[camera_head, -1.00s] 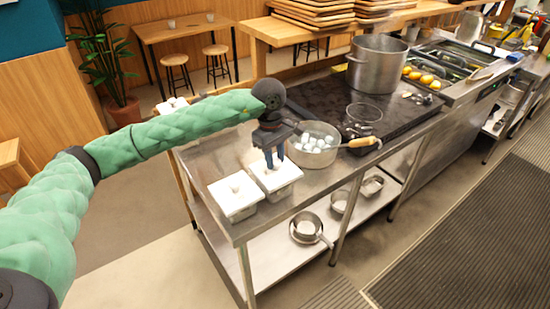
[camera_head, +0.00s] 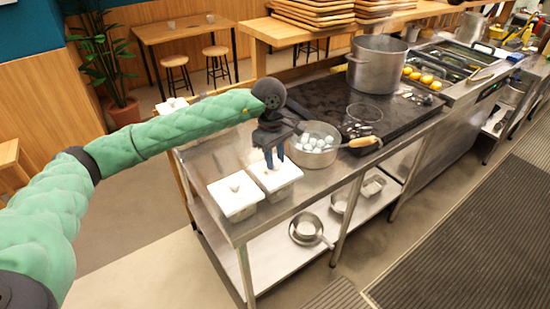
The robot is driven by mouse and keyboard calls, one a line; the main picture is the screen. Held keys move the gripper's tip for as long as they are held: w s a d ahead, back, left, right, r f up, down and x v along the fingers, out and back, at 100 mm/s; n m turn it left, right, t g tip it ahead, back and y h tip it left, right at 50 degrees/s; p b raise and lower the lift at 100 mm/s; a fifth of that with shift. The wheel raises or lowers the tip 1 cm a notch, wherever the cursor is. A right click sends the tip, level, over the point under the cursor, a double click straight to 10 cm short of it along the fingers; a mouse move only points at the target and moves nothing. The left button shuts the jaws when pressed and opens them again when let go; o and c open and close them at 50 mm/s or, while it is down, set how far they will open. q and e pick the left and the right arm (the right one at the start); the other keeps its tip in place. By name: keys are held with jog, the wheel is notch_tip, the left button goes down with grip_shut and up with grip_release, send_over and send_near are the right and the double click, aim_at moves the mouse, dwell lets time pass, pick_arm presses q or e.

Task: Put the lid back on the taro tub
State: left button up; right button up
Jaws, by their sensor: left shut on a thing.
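Two tubs with white lids stand side by side at the near left end of the steel table. The left tub (camera_head: 244,213) has its white lid (camera_head: 226,198) on, with a small knob. The right tub (camera_head: 283,193) has a white lid (camera_head: 285,174) lying on its top, looking level. My left gripper (camera_head: 273,163) points down over this right lid, fingers shut at its middle, where they hide the knob. No label shows which tub holds taro. My right gripper is not in view.
A pan of white balls (camera_head: 313,150) with a wooden handle (camera_head: 363,142) stands just right of my gripper. Behind are a dark cooktop (camera_head: 320,97), a glass bowl (camera_head: 363,113) and a large pot (camera_head: 377,68). More white-lidded tubs (camera_head: 172,105) stand at the table's back left.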

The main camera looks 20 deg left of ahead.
pick_arm(q)
jog(key=shift+f+b, duration=0.1)
jog(key=shift+b, duration=0.3)
dwell(0.4)
jog(key=o, duration=1.7)
jog(key=shift+r, duration=3.5)
grip_shut()
